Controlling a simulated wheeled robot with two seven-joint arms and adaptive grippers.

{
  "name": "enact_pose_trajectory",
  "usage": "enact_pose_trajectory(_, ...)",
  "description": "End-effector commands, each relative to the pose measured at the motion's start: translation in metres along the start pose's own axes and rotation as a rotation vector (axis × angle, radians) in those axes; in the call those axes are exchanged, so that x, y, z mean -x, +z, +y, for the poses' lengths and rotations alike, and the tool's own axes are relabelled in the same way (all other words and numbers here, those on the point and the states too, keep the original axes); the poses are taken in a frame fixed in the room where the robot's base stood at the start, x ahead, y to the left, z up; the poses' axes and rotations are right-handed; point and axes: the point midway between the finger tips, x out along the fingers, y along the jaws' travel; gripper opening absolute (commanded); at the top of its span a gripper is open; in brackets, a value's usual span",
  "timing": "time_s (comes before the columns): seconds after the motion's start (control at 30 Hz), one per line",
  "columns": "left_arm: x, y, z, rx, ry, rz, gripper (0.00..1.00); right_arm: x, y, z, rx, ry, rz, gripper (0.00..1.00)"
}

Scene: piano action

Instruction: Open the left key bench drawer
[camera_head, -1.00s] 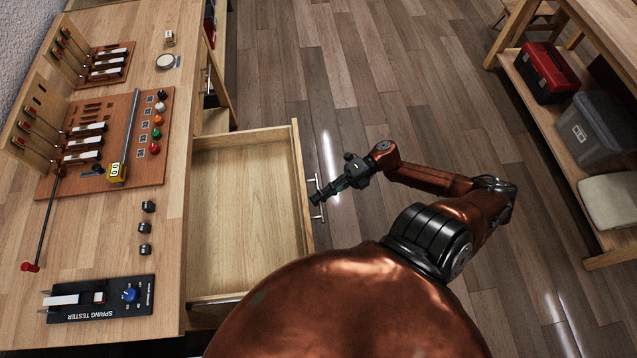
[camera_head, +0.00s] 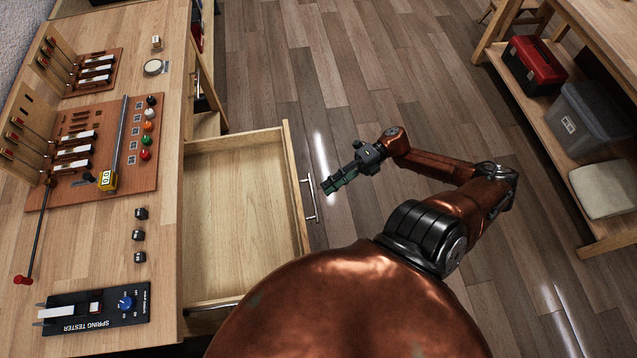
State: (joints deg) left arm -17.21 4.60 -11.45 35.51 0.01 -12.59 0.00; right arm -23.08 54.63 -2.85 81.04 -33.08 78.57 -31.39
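The drawer (camera_head: 240,205) is pulled well out from the bench (camera_head: 165,225) and its light wood inside is empty. Its metal bar handle (camera_head: 311,199) is on the drawer front, at the right side of the picture's drawer. My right gripper (camera_head: 328,189) is just right of the handle, with a small gap between them. It points toward the handle and holds nothing that I can see. Its fingers look close together, but the finger gap is too small to make out. My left gripper is not in view.
The bench top carries a brown board with key parts and coloured knobs (camera_head: 146,154), several small black blocks (camera_head: 139,236) and a spring tester (camera_head: 95,309). A shelf at the right holds a red toolbox (camera_head: 535,66) and a grey bin (camera_head: 590,120). The floor between is clear.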

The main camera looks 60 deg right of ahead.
Motion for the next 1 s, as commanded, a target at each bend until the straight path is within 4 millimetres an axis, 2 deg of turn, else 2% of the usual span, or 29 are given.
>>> enact_pose_trajectory(0.1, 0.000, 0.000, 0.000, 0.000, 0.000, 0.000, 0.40, 0.024, 0.000, -0.001, -0.002, -0.004, -0.002, 0.26)
enact_pose_trajectory(0.3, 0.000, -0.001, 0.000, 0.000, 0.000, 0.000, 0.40, 0.046, 0.000, -0.001, -0.002, -0.001, -0.001, 0.26)
enact_pose_trajectory(1.0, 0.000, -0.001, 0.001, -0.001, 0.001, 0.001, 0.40, 0.051, 0.000, -0.001, -0.002, 0.000, -0.003, 0.26)
